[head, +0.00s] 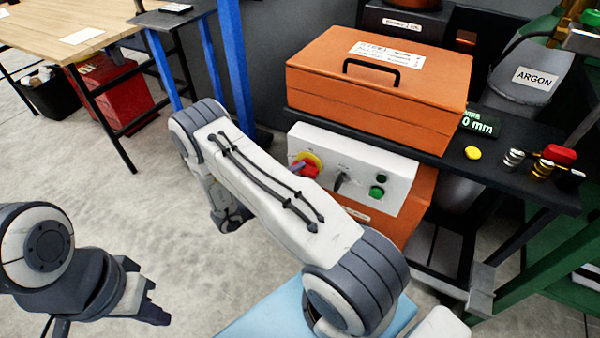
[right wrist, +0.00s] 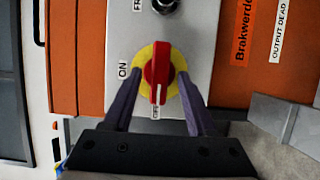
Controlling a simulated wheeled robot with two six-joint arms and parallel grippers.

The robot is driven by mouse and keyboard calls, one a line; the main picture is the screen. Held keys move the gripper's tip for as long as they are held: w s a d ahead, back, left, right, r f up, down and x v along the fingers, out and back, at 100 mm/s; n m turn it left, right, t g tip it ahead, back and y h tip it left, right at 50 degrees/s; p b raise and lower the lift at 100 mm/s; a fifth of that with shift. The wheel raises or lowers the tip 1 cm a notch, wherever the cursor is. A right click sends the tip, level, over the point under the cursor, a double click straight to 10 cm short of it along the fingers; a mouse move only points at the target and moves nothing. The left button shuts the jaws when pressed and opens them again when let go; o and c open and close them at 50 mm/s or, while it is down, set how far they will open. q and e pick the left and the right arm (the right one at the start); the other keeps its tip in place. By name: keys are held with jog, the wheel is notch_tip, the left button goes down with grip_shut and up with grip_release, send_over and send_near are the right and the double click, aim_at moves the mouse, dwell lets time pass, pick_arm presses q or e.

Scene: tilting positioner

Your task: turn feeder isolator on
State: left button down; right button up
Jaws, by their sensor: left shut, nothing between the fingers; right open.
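The feeder isolator (head: 311,162) is a red rotary handle on a yellow disc, on the white front panel of an orange cabinet. In the right wrist view the red handle (right wrist: 157,72) points down the picture at a partly covered label that seems to read OFF. The ON label (right wrist: 122,71) is to its left. My right gripper (right wrist: 157,100) is open, its fingers on either side of the handle with gaps between; contact cannot be told. In the head view my arm hides most of it. My left gripper (head: 152,312) is shut and empty, low at the left, away from the panel.
The panel (head: 402,178) also carries a black switch (head: 341,181) and green buttons (head: 377,192). An orange box (head: 330,85) with a black handle sits on the dark shelf above. A blue post (head: 236,70) stands to the left. Open floor lies at left.

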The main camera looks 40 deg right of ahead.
jog(key=shift+d, duration=0.65)
grip_shut()
